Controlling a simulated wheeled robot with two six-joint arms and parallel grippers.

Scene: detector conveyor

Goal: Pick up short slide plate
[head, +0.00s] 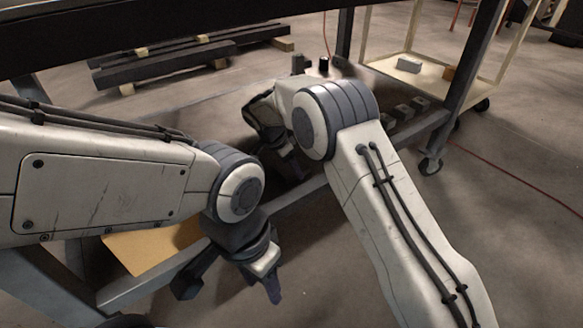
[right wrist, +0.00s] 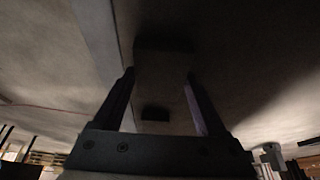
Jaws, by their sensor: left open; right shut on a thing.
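My right gripper (right wrist: 160,105) is shut on a dark, blocky piece (right wrist: 165,72), which I take to be the short slide plate. The piece sits between both fingers in the right wrist view; its details are lost in shadow. In the head view my right gripper (head: 287,165) is low over the shadowed lower shelf, partly hidden behind my right arm, and the held piece cannot be made out there. My left gripper (head: 232,287) is open and empty, pointing down near the front rail.
Several small grey blocks (head: 405,111) stand on the lower shelf at right. A steel rail (head: 300,190) runs along its front edge. A tan sheet (head: 150,248) lies at lower left. A wheeled cart (head: 425,80) stands behind right; dark beams (head: 165,62) lie behind left.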

